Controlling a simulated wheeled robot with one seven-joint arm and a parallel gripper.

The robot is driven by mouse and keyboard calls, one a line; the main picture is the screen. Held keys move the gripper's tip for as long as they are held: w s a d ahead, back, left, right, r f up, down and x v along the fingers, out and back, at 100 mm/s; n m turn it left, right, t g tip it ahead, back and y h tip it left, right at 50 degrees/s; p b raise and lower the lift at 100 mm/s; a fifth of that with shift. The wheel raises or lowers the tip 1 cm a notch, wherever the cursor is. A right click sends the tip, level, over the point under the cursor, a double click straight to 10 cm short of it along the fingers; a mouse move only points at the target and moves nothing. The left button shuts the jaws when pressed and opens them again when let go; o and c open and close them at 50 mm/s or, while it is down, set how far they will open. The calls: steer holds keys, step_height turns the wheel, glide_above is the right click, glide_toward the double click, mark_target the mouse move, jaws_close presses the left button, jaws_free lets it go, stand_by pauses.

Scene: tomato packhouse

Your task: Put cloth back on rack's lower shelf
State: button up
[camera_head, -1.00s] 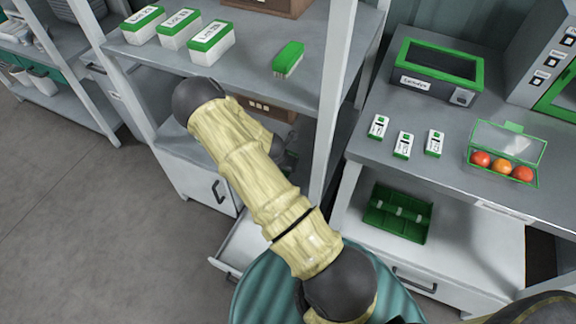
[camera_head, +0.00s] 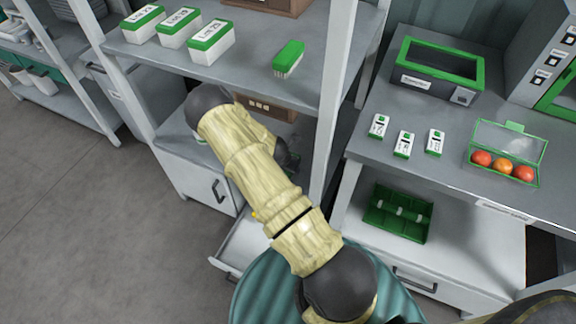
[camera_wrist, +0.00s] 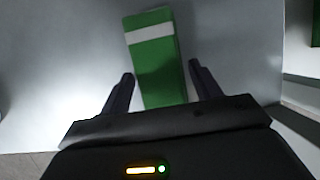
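In the wrist view, a green oblong with a white band across it (camera_wrist: 155,55), which looks like the folded cloth, lies on a pale grey surface. My gripper (camera_wrist: 160,70) is open, with one finger on each side of its near part. Narrow gaps show between the fingers and its sides. In the head view, my arm reaches under the upper shelf of the rack (camera_head: 258,50), toward its lower level. My gripper is mostly hidden there by my arm, and the cloth cannot be made out.
Labelled white boxes with green lids (camera_head: 210,42) and a green-topped white item (camera_head: 288,58) stand on the upper shelf. A cardboard box (camera_head: 262,105) sits below it. A rack post (camera_head: 332,100) stands right of my arm. An open drawer (camera_head: 232,250) is beneath. The bench (camera_head: 370,150) at right holds tomatoes.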

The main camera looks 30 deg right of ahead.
steer(key=shift+o, duration=0.6)
steer(key=p+v, duration=0.2)
steer(key=v, duration=1.5)
steer(key=shift+s+a+r, duration=0.15)
steer(key=shift+s+a, duration=0.1)
steer(key=s+a+r+m+y, duration=0.1)
steer(key=s+a+r+m, duration=0.2)
steer(key=r+m, duration=0.3)
steer(key=s+a+r+m+y, duration=0.1)
steer(key=s+a+r+m, duration=0.2)
steer(key=s+r+m, duration=0.3)
steer(key=s+a+r+m+y, duration=0.1)
steer(key=s+a+r+m, duration=0.2)
steer(key=m, duration=1)
step_height(320, 180, up, 5)
steer(key=shift+s+f+m+y, duration=0.25)
steer(key=shift+s+m+y, duration=0.05)
steer(key=shift+s, duration=0.9)
